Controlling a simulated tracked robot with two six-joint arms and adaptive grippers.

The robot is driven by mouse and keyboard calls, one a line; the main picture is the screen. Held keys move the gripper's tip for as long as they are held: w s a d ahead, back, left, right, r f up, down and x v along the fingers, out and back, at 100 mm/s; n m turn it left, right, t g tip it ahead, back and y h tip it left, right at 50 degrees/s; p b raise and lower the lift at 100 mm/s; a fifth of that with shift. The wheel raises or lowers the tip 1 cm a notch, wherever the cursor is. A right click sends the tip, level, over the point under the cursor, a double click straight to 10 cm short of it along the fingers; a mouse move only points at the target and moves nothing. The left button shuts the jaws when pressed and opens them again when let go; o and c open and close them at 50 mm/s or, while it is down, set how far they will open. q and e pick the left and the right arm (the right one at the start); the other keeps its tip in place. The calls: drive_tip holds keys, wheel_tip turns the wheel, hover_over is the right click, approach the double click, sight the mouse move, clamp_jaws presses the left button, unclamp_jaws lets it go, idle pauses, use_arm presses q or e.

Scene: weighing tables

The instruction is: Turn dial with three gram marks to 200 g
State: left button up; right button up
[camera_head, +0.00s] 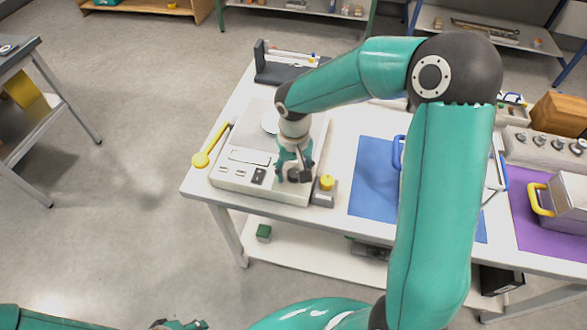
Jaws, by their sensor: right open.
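A pale weighing scale (228,172) stands on the white table, with a small display and a dark switch on its front panel. My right gripper (294,178) is open and points down over the right part of that panel. A dark round shape shows between its fingertips. It may be the dial, but the gram marks cannot be made out, and I cannot tell whether the fingers touch it. A small dark part at the bottom edge may be my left gripper (180,325), mostly cut off by the frame.
A yellow knob (327,182) on a grey block stands close right of the gripper. A yellow spoon (203,158) lies left of the scale. A blue mat (372,177) lies right of it. A metal box with a yellow handle (540,199) stands on a purple mat (533,232).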

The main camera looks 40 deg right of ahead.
drive_tip(key=shift+c, duration=0.2)
clamp_jaws()
drive_tip(key=shift+n, duration=0.3)
drive_tip(key=n+b, duration=0.1)
drive_tip(key=n, duration=1)
drive_tip(key=shift+w+r, duration=0.1)
idle(0.4)
drive_tip(key=shift+o, duration=0.2)
unclamp_jaws()
